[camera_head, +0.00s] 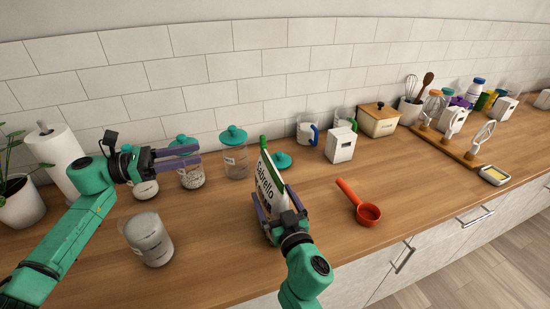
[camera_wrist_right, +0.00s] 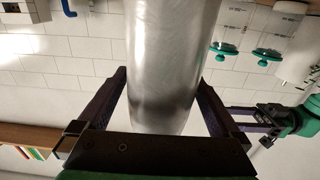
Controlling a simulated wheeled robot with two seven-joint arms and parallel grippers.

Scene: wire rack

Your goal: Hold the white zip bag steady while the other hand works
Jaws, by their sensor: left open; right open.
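The white zip bag (camera_head: 267,187), with a green top edge and lettering on its front, stands upright on the wooden counter. In the right wrist view its plain silvery side (camera_wrist_right: 165,65) fills the middle. My right gripper (camera_head: 278,208) is open, with one finger on each side of the bag's lower part. The right wrist view shows gaps between the bag and the fingers (camera_wrist_right: 162,105). My left gripper (camera_head: 200,156) is open and empty, raised in front of the jars, well left of the bag. It also shows at the right of the wrist view.
Jars with teal lids (camera_head: 235,160) stand along the tiled wall. A grey-white canister (camera_head: 150,242) is at the front left. A teal lid (camera_head: 283,160) lies behind the bag. A red scoop (camera_head: 368,213) and a white box (camera_head: 340,145) are to its right. Counter between canister and bag is clear.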

